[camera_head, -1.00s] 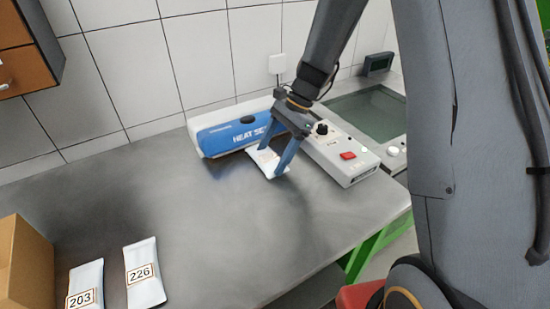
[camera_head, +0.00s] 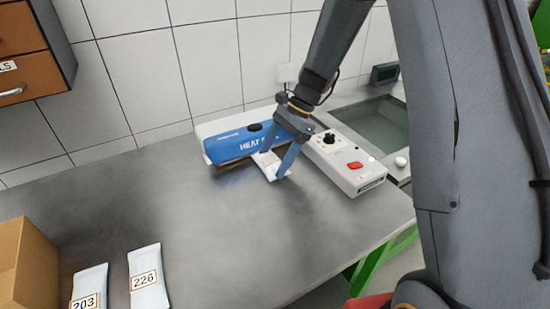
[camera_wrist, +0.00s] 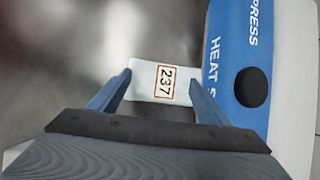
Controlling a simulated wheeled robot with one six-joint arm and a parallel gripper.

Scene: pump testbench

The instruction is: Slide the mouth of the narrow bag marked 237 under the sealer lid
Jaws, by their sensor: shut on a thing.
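The white narrow bag marked 237 (camera_wrist: 165,82) is held between the two blue fingers of my gripper (camera_wrist: 160,95), which are shut on its sides. In the head view my gripper (camera_head: 273,166) holds the bag (camera_head: 268,162) low over the bench, in front of the heat sealer. The sealer's blue lid (camera_head: 228,146) has a dark round knob on top. In the wrist view the bag's right end comes up to the edge of the lid (camera_wrist: 222,75). I cannot tell whether its mouth is under the lid, because a finger and the lid edge hide that end.
The sealer's control box (camera_head: 350,165), with a black knob and red button, stands just right of my gripper. Bags marked 226 (camera_head: 148,280) and 203 (camera_head: 88,288) lie at the front left beside a cardboard box (camera_head: 25,265). The middle of the bench is clear.

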